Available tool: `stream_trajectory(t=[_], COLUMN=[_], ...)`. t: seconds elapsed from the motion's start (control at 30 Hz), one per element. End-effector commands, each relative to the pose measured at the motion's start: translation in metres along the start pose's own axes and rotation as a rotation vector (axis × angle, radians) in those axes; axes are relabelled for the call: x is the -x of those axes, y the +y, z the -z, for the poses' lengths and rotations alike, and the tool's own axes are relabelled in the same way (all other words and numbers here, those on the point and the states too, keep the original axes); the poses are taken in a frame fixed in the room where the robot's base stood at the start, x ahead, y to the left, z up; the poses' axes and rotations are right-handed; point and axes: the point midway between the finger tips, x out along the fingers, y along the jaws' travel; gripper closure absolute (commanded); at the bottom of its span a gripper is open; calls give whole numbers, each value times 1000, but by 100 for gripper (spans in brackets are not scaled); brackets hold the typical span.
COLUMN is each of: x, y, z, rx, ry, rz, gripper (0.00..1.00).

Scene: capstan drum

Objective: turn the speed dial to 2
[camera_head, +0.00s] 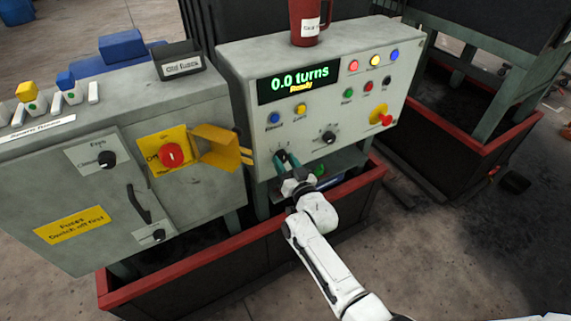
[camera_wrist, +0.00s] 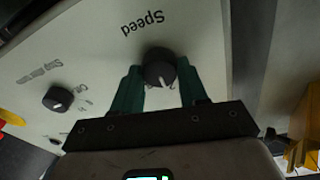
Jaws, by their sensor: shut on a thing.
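The speed dial (camera_wrist: 158,66) is a round black knob with a white pointer mark, under the word "Speed", which shows upside down in the wrist view. The panel display (camera_head: 300,82) reads "0.0 turns" and "Ready".
A second black knob (camera_head: 328,137) is right of my gripper; it also shows in the wrist view (camera_wrist: 58,97). A yellow hinged cover (camera_head: 215,147) and red switch (camera_head: 171,155) are left. A red mug (camera_head: 309,22) stands on the panel. A red-edged rail (camera_head: 240,240) runs below.

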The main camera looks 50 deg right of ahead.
Motion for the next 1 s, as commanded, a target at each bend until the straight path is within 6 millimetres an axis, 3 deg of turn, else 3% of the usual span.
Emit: stream_trajectory(t=[0.33,0.37,0.6,0.87,1.0], x=[0,0,0,1,10], y=[0,0,0,0,0], z=[0,0,0,0,-1], rx=[3,3,2,2,1], ry=[-1,-1,-1,-1,-3], rz=[-1,-1,0,0,0], gripper=[88,56,34,32,32])
